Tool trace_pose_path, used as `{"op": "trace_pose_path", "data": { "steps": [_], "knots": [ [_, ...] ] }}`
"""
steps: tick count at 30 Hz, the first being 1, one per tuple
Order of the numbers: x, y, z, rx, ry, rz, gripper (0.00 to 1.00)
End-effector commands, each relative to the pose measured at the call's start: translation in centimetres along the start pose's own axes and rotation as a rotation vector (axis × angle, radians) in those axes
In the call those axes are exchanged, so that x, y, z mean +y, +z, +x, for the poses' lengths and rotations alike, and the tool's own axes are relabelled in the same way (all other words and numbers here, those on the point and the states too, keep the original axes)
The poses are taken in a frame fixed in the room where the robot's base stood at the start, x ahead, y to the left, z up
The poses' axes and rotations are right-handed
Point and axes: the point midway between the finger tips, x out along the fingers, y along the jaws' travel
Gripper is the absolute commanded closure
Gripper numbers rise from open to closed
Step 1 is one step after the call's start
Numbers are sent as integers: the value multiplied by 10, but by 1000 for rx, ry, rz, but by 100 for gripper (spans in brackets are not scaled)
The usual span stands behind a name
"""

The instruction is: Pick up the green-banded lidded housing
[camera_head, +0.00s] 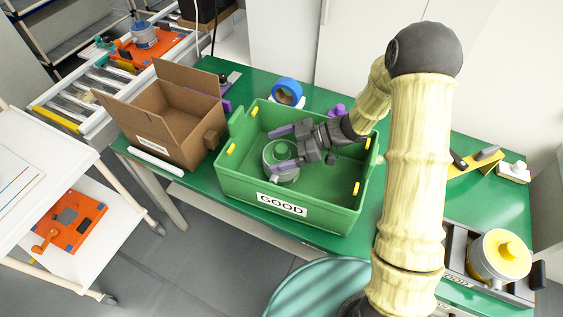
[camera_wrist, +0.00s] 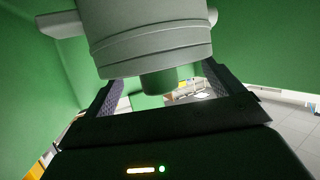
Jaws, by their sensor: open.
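The lidded housing, a grey-green round body (camera_head: 282,174), is inside the green bin labelled GOOD (camera_head: 330,215). In the wrist view the housing (camera_wrist: 150,45) fills the top middle, grey with ridged rings and a short round knob. My gripper (camera_head: 277,147) reaches into the bin from the right with its purple-tipped fingers spread around the housing's upper part. It also shows in the wrist view (camera_wrist: 160,95), where its dark fingers stand apart on either side of the knob. Whether the fingers touch the housing cannot be told. The housing's far side is partly hidden by my gripper.
An open cardboard box (camera_head: 170,125) stands left of the bin. A blue tape roll (camera_head: 287,91) lies behind it. A yellow-lidded housing (camera_head: 499,256) sits at the lower right. Another housing (camera_head: 144,36) rests on an orange plate on the rollers. The bin walls rise around my gripper.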

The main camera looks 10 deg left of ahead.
Motion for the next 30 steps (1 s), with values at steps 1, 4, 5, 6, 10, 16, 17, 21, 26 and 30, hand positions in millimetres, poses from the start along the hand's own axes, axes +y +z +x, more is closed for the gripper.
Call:
{"op": "trace_pose_path", "data": {
  "steps": [1, 4, 5, 6, 10, 16, 17, 21, 26, 30],
  "knots": [
    [0, 0, 7, 1, -1, 1, 7],
    [0, 1, 11, -1, 2, 1, 7],
    [0, 1, 11, -1, 3, 1, 7],
    [0, 1, 11, -1, 4, 1, 7],
    [0, 0, 12, -1, 2, 1, 7],
    [-1, -1, 14, -1, -4, -2, 7],
    [-1, -1, 14, -1, -4, -2, 7],
    [0, 0, 13, -1, -2, -1, 19],
    [0, 0, 12, -1, 1, 1, 51],
    [0, 2, 12, -4, 2, 2, 78]
  ]
}}
